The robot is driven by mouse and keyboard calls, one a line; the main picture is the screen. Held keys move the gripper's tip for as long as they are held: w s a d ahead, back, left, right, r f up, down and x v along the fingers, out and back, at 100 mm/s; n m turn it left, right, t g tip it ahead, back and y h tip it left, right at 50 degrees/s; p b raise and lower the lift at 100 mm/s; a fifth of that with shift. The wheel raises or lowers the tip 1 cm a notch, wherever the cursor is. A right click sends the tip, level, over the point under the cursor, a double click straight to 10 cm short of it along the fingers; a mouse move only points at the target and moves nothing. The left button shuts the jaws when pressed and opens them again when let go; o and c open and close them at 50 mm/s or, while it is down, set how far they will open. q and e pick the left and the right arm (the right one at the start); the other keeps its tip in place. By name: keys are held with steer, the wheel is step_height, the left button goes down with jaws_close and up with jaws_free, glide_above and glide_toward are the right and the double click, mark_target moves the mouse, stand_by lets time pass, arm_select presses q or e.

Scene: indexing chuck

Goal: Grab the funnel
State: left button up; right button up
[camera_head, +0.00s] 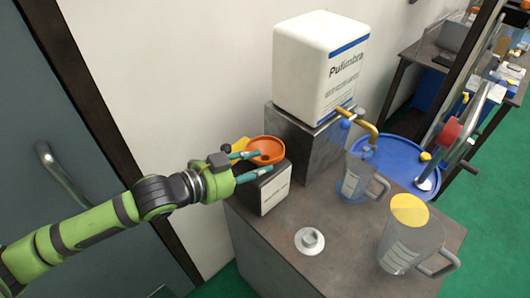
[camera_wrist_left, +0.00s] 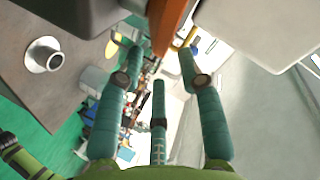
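The orange funnel (camera_head: 267,149) rests mouth-up by the top of a dark box with a white front (camera_head: 274,189), at the left end of the grey cabinet. My left gripper (camera_head: 258,165) is at the funnel's near left side, with its teal fingers spread. In the left wrist view, the funnel's orange edge (camera_wrist_left: 170,25) shows between and beyond the spread fingertips of the left gripper (camera_wrist_left: 160,58). I cannot tell whether a finger touches it. My right gripper is not in view.
Two clear jugs, one (camera_head: 355,175) under the tap and one (camera_head: 405,235) with a yellow top, stand to the right. A small metal flanged piece (camera_head: 309,241) lies in front. A wall is behind the funnel.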

mark_target(265, 157)
arm_select(q)
steer(key=p+x, duration=0.1)
steer(key=x, duration=0.2)
steer(key=shift+w+d+r, duration=0.1)
steer(key=shift+w+d, duration=0.05)
steer(key=shift+w, duration=0.1)
steer(key=shift+w+d+f, duration=0.15)
steer(key=shift+d+f, duration=0.05)
steer(key=shift+f, duration=0.05)
jaws_close()
steer(key=shift+r, duration=0.15)
